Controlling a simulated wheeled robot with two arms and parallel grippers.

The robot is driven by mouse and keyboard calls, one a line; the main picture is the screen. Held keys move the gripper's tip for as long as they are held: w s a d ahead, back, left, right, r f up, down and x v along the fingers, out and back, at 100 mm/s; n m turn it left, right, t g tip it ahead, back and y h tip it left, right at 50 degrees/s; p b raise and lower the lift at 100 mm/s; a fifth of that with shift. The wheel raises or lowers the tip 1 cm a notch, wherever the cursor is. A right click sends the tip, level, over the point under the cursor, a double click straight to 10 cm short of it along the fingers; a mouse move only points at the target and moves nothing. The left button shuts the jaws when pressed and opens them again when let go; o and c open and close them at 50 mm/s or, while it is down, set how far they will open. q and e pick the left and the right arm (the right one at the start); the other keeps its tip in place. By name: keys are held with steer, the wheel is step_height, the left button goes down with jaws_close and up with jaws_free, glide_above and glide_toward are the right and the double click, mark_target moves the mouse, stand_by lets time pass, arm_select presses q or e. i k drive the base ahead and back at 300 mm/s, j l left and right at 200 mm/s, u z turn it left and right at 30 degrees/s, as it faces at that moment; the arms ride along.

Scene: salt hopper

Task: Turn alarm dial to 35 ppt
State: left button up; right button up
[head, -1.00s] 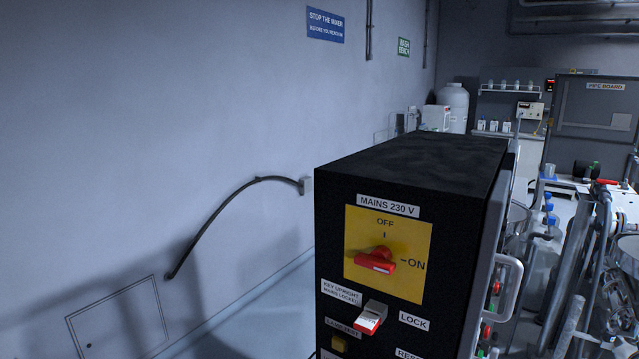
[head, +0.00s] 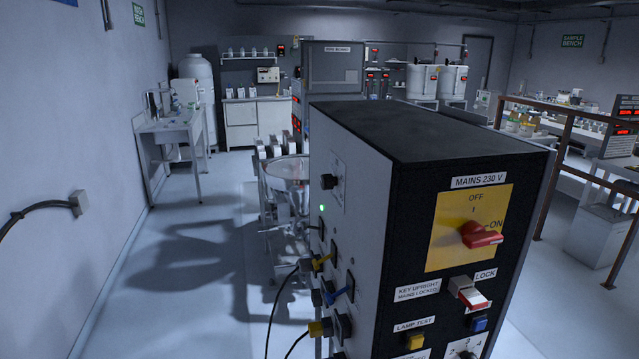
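No dial marked in ppt can be made out in the head view. A black control cabinet (head: 420,135) stands close in front. Its front has a red rotary switch (head: 482,235) on a yellow plate under a "MAINS 230 V" label. Its grey left side carries a small black knob (head: 329,182) on a pale plate; any scale there is too small to read. Neither of my grippers is in view.
A white table (head: 168,128) stands by the left wall. Open floor (head: 165,275) lies left of the cabinet.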

mark_target(327, 182)
steer(key=i+j+u, duration=0.1)
steer(key=j, duration=0.35)
steer(key=i+j+u, duration=0.15)
steer(key=j, duration=0.25)
steer(key=i+j+u, duration=0.1)
steer(key=i+j, duration=0.2)
steer(key=j, duration=0.1)
